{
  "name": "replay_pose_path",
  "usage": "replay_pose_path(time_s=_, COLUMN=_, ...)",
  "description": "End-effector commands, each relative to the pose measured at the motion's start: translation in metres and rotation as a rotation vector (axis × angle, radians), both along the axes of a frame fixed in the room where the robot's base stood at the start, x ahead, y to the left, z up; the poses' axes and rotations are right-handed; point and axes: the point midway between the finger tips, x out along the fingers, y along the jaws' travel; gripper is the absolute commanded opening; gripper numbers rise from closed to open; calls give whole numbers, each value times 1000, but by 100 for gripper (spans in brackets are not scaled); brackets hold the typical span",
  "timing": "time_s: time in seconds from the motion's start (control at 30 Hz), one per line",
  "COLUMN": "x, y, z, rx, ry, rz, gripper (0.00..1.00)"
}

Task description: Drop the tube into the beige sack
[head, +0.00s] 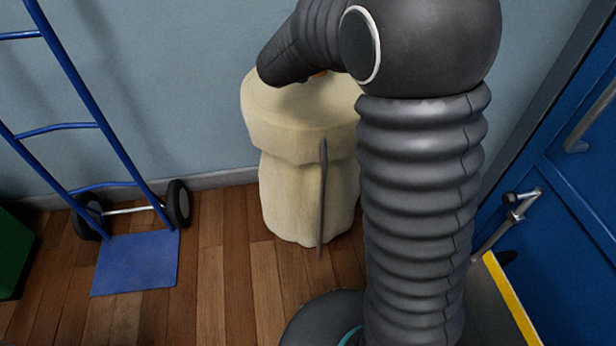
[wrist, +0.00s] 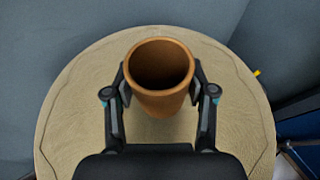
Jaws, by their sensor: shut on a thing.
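The beige sack (head: 308,190) stands upright on the wooden floor against the wall, with a wide folded rim. Its round top fills much of the wrist view (wrist: 75,110). The orange-brown tube (wrist: 160,104) is upright between the fingers of my gripper (wrist: 160,84), its open end towards the camera. My gripper is shut on the tube, with one finger on each side. In the wrist view the tube lies within the sack's round outline. In the head view only a small orange bit of the tube (head: 320,73) shows; my arm hides the rest and the sack's right side.
A thin dark strap or rod (head: 323,190) runs down the sack's front. A blue hand truck (head: 137,262) stands at the left, beside a green box (head: 16,250) at the edge. Blue doors (head: 570,200) are at the right. Wooden floor between truck and sack is clear.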

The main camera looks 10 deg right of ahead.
Motion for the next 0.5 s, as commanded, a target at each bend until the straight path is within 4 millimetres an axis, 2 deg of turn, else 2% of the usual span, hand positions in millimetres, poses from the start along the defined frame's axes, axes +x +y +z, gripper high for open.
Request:
replay_pose_path(time_s=0.03, x=0, y=0, z=-8, rx=0, ry=1, rz=0, gripper=32)
replay_pose_path(time_s=0.3, x=0, y=-1, z=-39, rx=0, ry=1, rz=-2, gripper=32)
replay_pose_path(time_s=0.5, x=0, y=-3, z=-52, rx=-1, ry=1, rz=-4, gripper=32)
